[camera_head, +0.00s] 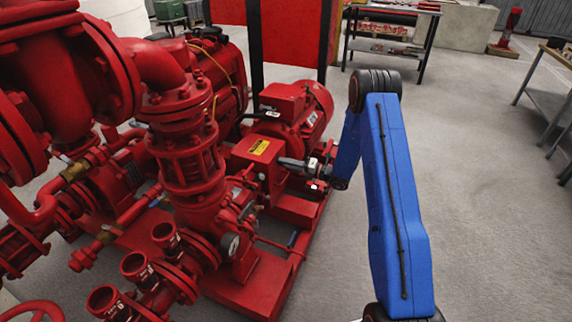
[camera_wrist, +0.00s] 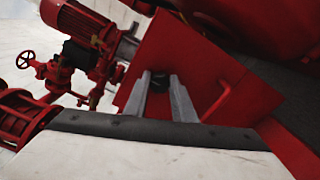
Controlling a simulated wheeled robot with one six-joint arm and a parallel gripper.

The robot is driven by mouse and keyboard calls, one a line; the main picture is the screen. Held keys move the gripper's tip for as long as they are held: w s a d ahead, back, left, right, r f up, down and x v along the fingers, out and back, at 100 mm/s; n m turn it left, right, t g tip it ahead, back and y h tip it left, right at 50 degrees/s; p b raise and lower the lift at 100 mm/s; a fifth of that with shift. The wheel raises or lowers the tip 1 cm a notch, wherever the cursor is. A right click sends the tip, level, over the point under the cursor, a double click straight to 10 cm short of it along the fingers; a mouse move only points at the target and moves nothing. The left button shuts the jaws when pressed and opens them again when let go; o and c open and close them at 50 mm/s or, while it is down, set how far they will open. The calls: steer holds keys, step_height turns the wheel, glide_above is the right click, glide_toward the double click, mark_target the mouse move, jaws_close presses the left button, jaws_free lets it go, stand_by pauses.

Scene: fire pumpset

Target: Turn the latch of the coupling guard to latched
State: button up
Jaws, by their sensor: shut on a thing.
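The coupling guard (camera_head: 262,147) is a red box with a yellow label on top, set in the red pumpset beside the motor. In the wrist view its flat red face (camera_wrist: 200,62) fills the middle and looks tilted. In the head view my gripper (camera_head: 283,162) reaches the guard's right side, and the latch is hidden there.
A red bar handle (camera_wrist: 218,103) stands out to the right of the fingers. The red motor (camera_head: 305,105) is just behind the guard. Pipes and valves (camera_head: 185,150) crowd the left. Open floor (camera_head: 480,200) lies right of my arm.

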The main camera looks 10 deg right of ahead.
steer(key=shift+w+d, duration=0.1)
steer(key=shift+d, duration=0.1)
steer(key=o, duration=1.1)
steer(key=shift+c, duration=0.2)
steer(key=v, duration=1.7)
steer(key=shift+d, duration=0.15)
